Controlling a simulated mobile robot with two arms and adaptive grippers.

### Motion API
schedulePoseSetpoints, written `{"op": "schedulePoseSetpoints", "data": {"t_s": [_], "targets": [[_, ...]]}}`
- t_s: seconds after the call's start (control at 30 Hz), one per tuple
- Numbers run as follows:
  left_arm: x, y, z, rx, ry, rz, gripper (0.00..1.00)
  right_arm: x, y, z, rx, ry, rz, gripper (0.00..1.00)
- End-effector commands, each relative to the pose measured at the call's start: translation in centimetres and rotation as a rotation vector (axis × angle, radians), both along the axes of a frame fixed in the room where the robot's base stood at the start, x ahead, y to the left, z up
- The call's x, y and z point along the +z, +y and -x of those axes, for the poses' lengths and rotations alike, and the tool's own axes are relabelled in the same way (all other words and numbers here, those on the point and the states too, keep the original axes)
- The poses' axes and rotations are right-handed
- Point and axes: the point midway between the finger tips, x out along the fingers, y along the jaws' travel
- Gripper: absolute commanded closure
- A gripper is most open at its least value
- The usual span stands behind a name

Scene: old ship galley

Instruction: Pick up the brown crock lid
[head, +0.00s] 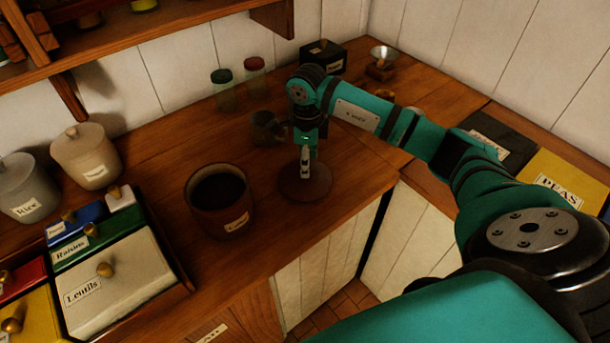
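The brown crock lid (318,188) is a round brown disc on the wooden counter, just right of the open brown crock (222,222). The crock is dark inside and has a small label. My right gripper (305,172) points straight down over the middle of the lid, with its fingertips at or very near the lid's knob. The fingers are seen edge-on and hide the knob, so I cannot tell whether they are open or closed around it. My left gripper is not in view.
Drawers labelled Raisins (72,252) and Lentils (120,290) stand at left, with pale lidded jars (85,160) behind. A dark mug (266,128), two shaker jars (224,95), a black box (325,57) and a grinder (381,66) stand farther back. The counter's front edge is close to the lid.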

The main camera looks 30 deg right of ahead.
Motion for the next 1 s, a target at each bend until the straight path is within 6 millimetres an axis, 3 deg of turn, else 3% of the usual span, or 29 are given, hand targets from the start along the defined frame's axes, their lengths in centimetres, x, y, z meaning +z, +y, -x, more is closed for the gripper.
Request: {"op": "schedulePoseSetpoints", "data": {"t_s": [0.1,0.23,0.53,0.93,1.0], "targets": [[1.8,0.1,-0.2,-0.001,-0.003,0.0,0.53,-1.5,0.5,-0.1,0.001,0.007,-0.003,0.47],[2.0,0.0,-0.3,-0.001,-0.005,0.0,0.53,-3.3,0.4,-0.2,0.0,0.004,-0.002,0.47],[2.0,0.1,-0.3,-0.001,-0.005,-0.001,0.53,-3.9,0.3,-0.3,0.001,0.0,0.0,0.47],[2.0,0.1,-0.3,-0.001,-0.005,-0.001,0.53,-3.9,0.3,-0.2,0.001,0.001,0.0,0.99],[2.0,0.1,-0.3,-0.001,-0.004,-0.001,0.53,-4.0,0.3,-0.2,0.001,0.001,0.0,1.0]]}}
